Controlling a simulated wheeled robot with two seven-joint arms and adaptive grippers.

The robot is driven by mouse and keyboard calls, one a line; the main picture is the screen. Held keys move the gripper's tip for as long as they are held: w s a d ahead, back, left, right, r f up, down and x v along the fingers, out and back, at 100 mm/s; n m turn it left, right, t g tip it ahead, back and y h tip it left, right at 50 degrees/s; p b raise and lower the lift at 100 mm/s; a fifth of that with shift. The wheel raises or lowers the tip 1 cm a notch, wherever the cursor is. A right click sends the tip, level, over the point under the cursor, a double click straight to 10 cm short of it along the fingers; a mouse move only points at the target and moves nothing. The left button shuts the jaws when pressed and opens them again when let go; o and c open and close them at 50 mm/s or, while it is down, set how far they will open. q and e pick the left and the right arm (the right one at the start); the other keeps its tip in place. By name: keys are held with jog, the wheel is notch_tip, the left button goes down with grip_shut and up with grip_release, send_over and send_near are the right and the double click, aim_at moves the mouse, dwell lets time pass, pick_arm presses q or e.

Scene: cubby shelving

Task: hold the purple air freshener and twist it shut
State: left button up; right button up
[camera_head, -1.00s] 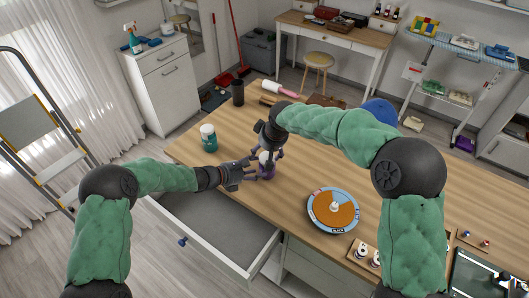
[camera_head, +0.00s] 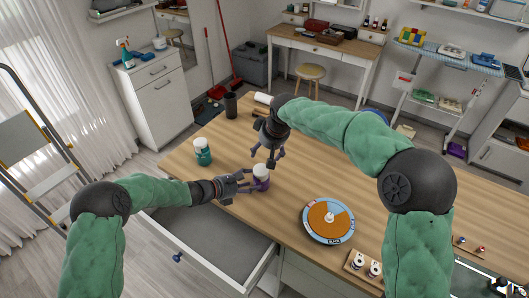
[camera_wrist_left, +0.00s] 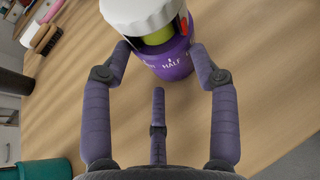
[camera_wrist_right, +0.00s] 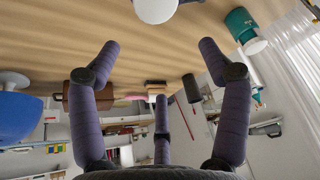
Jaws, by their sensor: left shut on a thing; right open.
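The purple air freshener (camera_head: 261,184) stands upright near the front edge of the wooden table in the head view, its white cap (camera_head: 261,170) on top. In the left wrist view, its purple body (camera_wrist_left: 172,64) carries the word HALF, and a yellow-green inside shows in an opening under the white cap (camera_wrist_left: 142,12). My left gripper (camera_head: 247,184) is shut on the purple body from the left. My right gripper (camera_head: 274,160) is open and empty, above and behind the cap. The cap also shows at the top of the right wrist view (camera_wrist_right: 155,8), apart from the fingers.
A teal bottle with a white cap (camera_head: 203,154) stands left of the freshener, and a dark cup (camera_head: 231,105) stands farther back. A round orange and blue dial (camera_head: 329,220) lies to the right. An open drawer (camera_head: 212,238) juts out below the table edge.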

pick_arm(q)
jog(key=shift+s+f, duration=0.15)
jog(key=shift+f, duration=0.1)
pick_arm(e)
jog(key=shift+w+d+r, duration=0.1)
jog(key=shift+d+r, duration=0.15)
jog(key=shift+r, duration=0.4)
jog(key=shift+d+r, duration=0.25)
jog(key=shift+r, duration=0.4)
jog(key=shift+w+d+r, duration=0.1)
jog(key=shift+d+r, duration=0.15)
jog(key=shift+r, duration=0.4)
jog(key=v, duration=1.2)
jog(key=shift+s, duration=0.1)
